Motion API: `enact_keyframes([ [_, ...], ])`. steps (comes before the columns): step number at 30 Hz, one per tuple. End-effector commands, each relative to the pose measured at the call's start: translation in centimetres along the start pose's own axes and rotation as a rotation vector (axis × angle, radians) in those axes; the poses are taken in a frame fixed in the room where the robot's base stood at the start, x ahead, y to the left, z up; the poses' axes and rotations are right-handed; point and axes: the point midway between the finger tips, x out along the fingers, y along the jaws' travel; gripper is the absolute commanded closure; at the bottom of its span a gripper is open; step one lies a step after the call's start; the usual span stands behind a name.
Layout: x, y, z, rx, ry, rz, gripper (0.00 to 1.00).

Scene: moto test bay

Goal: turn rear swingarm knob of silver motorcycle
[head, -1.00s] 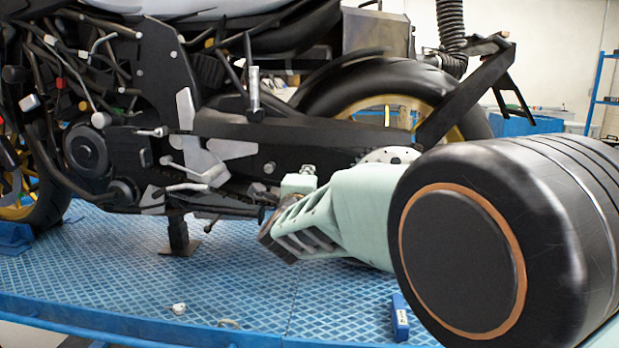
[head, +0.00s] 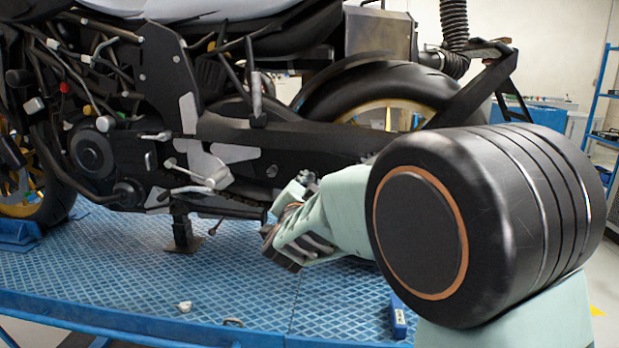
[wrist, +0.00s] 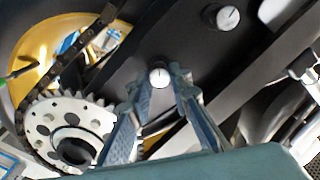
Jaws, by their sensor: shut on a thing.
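The silver motorcycle (head: 180,70) stands side-on, with its dark swingarm (head: 240,130) running back to the rear wheel. In the wrist view, a round silver knob (wrist: 160,77) with a dark mark line sits on the dark swingarm (wrist: 190,50). My gripper (wrist: 160,82) has its two fingertips on either side of this knob and is shut on it. A second, similar knob (wrist: 228,18) lies up and right, clear of the fingers. In the head view, my gripper (head: 306,182) is at the rear of the swingarm, and the held knob is hidden there.
A toothed sprocket (wrist: 45,118) is close on the left in the wrist view. The blue stand platform (head: 130,270) lies below, with small loose parts (head: 184,307) and a blue block (head: 398,318) on it. Blue shelving (head: 600,110) stands at the far right.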

Motion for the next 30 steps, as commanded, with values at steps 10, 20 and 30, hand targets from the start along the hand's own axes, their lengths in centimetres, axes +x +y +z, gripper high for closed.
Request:
enact_keyframes([
  [10,-0.03,-0.24,-0.07,-0.331,-0.003,0.0,1.0],
  [20,-0.05,-0.27,-0.04,-0.645,-0.004,0.0,1.0],
  [30,-0.05,-0.35,-0.03,-0.967,-0.003,-0.001,1.0],
])
